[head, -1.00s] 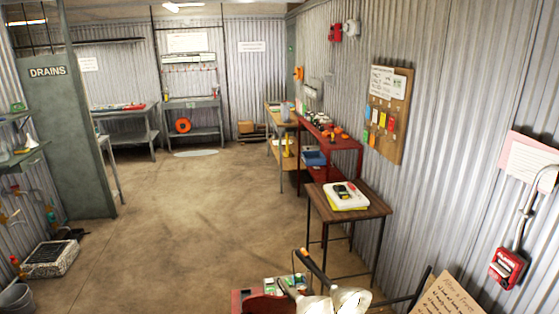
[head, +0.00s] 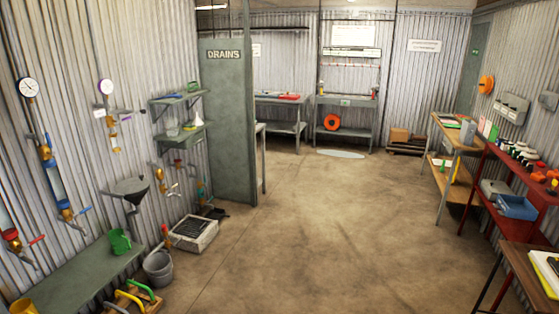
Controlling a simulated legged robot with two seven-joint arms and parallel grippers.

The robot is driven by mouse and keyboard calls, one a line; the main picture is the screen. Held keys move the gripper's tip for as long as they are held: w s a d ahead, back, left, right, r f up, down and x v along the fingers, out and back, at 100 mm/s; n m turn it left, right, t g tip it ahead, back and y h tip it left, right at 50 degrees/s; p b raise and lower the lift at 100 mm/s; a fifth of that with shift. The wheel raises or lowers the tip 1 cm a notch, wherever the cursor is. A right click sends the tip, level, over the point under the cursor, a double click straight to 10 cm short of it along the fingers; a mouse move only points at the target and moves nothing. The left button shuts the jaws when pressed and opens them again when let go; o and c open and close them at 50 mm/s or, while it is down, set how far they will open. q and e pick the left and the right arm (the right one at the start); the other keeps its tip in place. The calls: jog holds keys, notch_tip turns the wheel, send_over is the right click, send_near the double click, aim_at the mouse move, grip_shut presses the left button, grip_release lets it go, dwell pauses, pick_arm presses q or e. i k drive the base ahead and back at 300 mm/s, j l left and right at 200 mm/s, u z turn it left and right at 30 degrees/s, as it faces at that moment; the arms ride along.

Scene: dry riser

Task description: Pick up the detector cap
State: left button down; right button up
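I cannot pick out the detector cap for certain. Small round white and dark pieces (head: 520,152) stand on the top of the red shelf unit (head: 522,176) at the right. Small orange pieces (head: 540,177) lie on the same top, nearer to me. They are too small to tell whether one is the cap. Neither of my grippers shows in the head view.
A wooden table (head: 530,270) is cut off at the lower right. Along the left wall are a green bench (head: 80,275), a grey bucket (head: 158,268) and a white crate (head: 194,234). A green "DRAINS" panel (head: 229,130) stands beyond. The middle floor (head: 320,230) is clear.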

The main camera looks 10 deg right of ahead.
aim_at(537, 177)
jog(key=i+z, duration=0.1)
jog(key=i, duration=0.75)
jog(key=i+j+z, duration=0.1)
jog(key=i, duration=0.75)
jog(key=i+l+z, duration=0.1)
jog(key=i+z, duration=0.3)
jog(key=i, duration=0.15)
jog(key=i+z, duration=0.4)
jog(key=i, duration=0.15)
jog(key=i+j+z, duration=0.25)
jog(key=i+z, duration=0.15)
jog(key=i+j+z, duration=0.4)
jog(key=i, duration=0.2)
jog(key=i+l+z, duration=0.25)
jog(key=i+z, duration=0.15)
jog(key=i, duration=0.2)
jog(key=i+z, duration=0.4)
jog(key=i, duration=0.15)
jog(key=i+j+z, duration=0.15)
jog(key=i+z, duration=0.25)
jog(key=i, duration=0.2)
jog(key=i+u, duration=0.1)
jog(key=i, duration=1.2)
